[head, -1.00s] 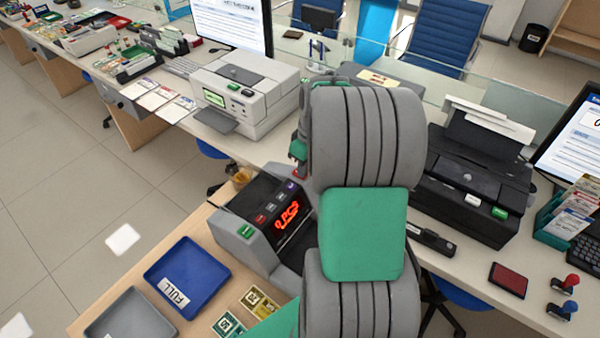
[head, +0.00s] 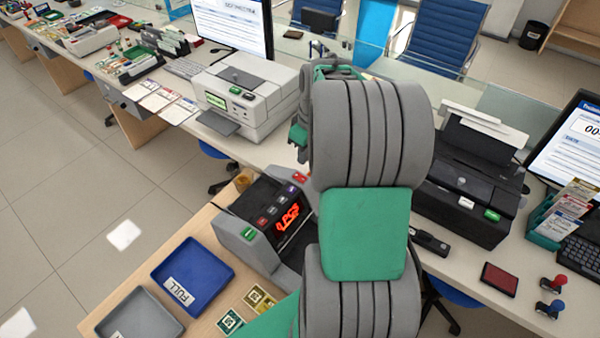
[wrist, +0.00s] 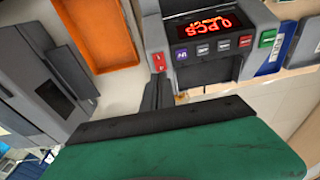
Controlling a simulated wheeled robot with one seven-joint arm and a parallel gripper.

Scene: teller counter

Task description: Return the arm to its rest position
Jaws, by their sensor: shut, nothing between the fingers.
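My arm rises through the middle of the head view, with grey ribbed joints and green covers, and its upper part bends away over the counter. My gripper (wrist: 157,93) shows in the wrist view as dark, closed fingers beyond the green hand housing, with nothing held. The fingers are hidden behind the arm in the head view. The grey counting machine (head: 245,237), with a red lit display, stands just left of my arm. In the wrist view the counting machine (wrist: 210,75) lies beyond the fingertips; I cannot tell the gap.
A blue tray (head: 225,262) and a grey tray (head: 123,302) lie on the wooden table. A white printer (head: 245,105) stands left of the arm, a black printer (head: 465,190) close on its right. A glass partition runs behind. An orange tray (wrist: 105,35) shows in the wrist view.

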